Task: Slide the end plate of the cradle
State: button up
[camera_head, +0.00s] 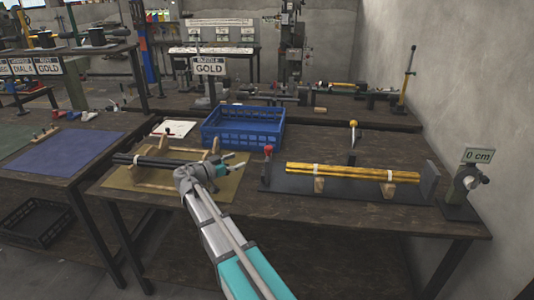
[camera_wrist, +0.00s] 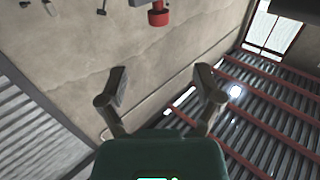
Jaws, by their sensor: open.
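The cradle on the right half of the bench has a dark base (camera_head: 330,190) with two pale supports bearing a bundle of yellow rods (camera_head: 350,172). A grey upright plate (camera_head: 429,180) stands at its right end, apart from the rod ends. A red-knobbed post (camera_head: 268,152) stands at its left end. My gripper (camera_head: 230,163) is left of the cradle, above the mat, touching no part of the cradle.
A wooden stand with black rods (camera_head: 160,163) sits on a yellowish mat (camera_head: 120,180) near my arm. A blue crate (camera_head: 243,127) is behind. A yellow-topped lever (camera_head: 353,135) rises behind the rods. A device with a "0 cm" sign (camera_head: 479,156) stands right, near the wall.

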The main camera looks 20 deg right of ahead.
aim_at(268, 147)
jog(key=shift+d, duration=0.1)
dwell(0.3)
jog(key=w+d, duration=0.1)
jog(key=d, duration=0.8)
jog(key=w+d, duration=0.1)
jog(key=d, duration=0.3)
jog(key=shift+w+d, duration=0.2)
jog(key=shift+w, duration=0.1)
grip_shut()
